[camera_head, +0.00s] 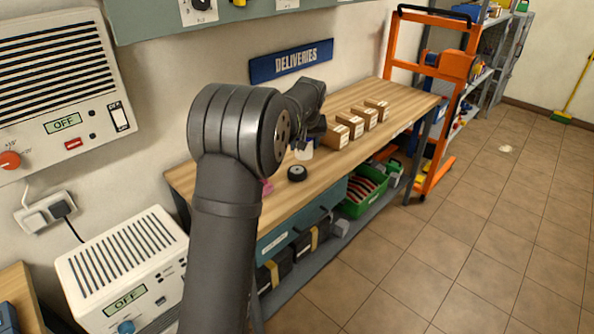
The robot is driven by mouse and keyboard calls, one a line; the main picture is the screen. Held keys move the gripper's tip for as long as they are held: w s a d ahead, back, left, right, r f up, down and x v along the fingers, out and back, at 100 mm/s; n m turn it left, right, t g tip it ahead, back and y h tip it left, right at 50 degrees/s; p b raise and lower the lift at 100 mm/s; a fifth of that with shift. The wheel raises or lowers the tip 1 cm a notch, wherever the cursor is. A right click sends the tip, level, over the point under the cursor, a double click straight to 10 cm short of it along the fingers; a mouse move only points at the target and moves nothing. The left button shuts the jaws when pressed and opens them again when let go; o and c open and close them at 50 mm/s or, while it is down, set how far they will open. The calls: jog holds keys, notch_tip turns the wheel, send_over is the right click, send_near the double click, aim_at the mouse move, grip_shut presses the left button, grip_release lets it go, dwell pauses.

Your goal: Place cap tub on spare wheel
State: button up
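The spare wheel (297,174), a small black wheel with a pale hub, lies flat on the wooden workbench (350,165). A small white tub with some blue (304,151), which looks like the cap tub, is just behind the wheel and apart from it in the picture. My gripper (312,136) is dark and points down right at the tub, covering its upper part. The fingers are too small and dark to tell whether they are shut on the tub. I cannot tell whether the tub touches the bench.
Several brown boxes (357,124) stand in a row to the right of my gripper. A pink item (267,187) is partly hidden by my arm. The bench is clear around the wheel's right side. An orange lift (432,100) stands past the bench's far end.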

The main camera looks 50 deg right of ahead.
jog(key=s+d+m, duration=0.1)
jog(key=s+d, duration=0.3)
jog(key=s, duration=0.1)
send_near(297, 166)
jog(key=shift+w+d+f, duration=0.1)
jog(key=shift+w+d, duration=0.4)
jog(key=shift+w, duration=0.3)
jog(key=shift+f, duration=1.95)
jog(key=shift+f, duration=0.1)
jog(key=o, duration=1)
jog(key=v, duration=1.2)
jog(key=shift+w+a, duration=0.1)
jog(key=shift+w, duration=0.05)
